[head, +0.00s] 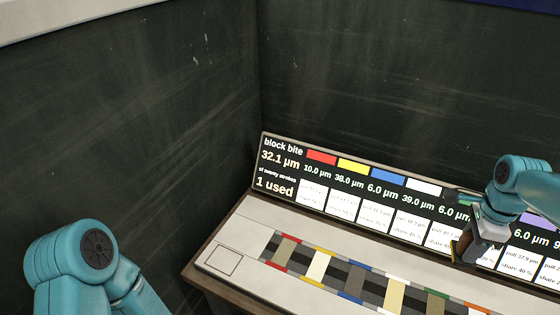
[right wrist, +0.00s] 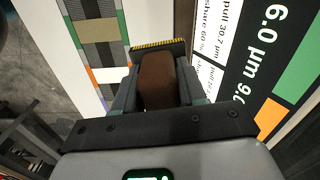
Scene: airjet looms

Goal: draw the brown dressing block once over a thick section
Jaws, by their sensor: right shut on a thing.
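My right gripper (head: 470,244) is shut on the brown dressing block (right wrist: 158,82), which sits between its two fingers in the right wrist view. The block's far end has a yellow-and-black striped edge. In the head view the gripper points down at the right, between the strip of sections (head: 352,278) and the display board; I cannot tell whether the block touches anything. The strip has dark stretches and beige or grey sections with coloured edge marks. My left arm shows at the lower left, but its gripper is out of view.
A sloped display board (head: 278,170) behind the strip reads "block bite 32.1 µm" and "1 used", with coloured swatches, µm values and white cards (head: 341,203). The pale bench top (head: 245,232) has an empty outlined square at left. Dark walls (head: 150,110) rise behind.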

